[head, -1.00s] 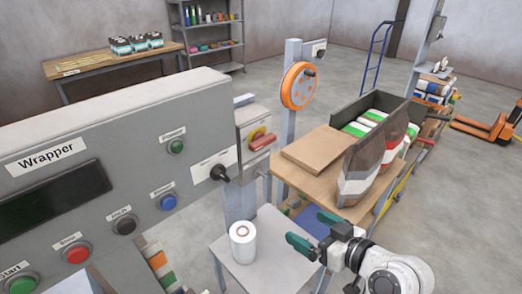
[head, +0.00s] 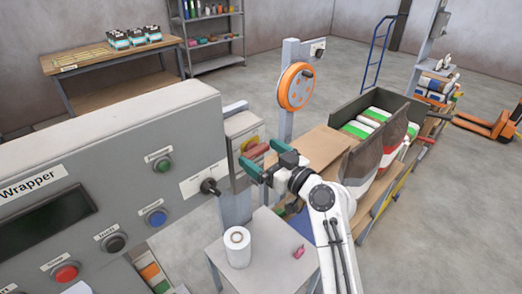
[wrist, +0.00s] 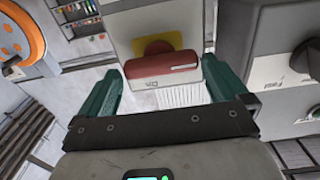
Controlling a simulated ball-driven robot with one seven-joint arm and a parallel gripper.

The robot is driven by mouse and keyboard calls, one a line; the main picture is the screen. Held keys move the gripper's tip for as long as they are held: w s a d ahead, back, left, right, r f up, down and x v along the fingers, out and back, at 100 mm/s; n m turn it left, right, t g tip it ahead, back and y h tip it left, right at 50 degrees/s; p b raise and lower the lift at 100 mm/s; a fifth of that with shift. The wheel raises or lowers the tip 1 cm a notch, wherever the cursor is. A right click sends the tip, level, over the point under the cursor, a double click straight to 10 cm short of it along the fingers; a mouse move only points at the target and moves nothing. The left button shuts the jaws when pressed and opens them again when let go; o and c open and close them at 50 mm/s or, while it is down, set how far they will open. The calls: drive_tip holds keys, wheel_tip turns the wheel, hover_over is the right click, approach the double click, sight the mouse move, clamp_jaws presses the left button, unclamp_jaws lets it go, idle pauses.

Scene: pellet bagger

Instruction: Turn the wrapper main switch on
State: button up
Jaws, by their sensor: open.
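The red switch handle (head: 257,151) sits on a yellow plate on the front of a small grey box (head: 243,125) beside the wrapper panel (head: 110,150). In the wrist view the handle (wrist: 160,73) lies crosswise, its yellow plate (wrist: 152,46) partly hidden behind it. A small label, perhaps "On", shows by its lower edge. My gripper (head: 258,164) is open at the handle, with its green fingers pointing toward the box. In the wrist view the fingers (wrist: 163,68) stand at either end of the handle, with gaps. Contact is not visible.
A black knob (head: 210,187) on the panel is just left of my gripper. Below is a small table (head: 262,270) with a white roll (head: 237,247) and a pink item (head: 299,252). A bench (head: 320,147) with bags is at right; an orange wheel (head: 297,87) stands behind.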

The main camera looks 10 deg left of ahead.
drive_tip(key=shift+w+a, duration=0.3)
drive_tip(key=shift+a, duration=0.2)
drive_tip(key=c, duration=0.8)
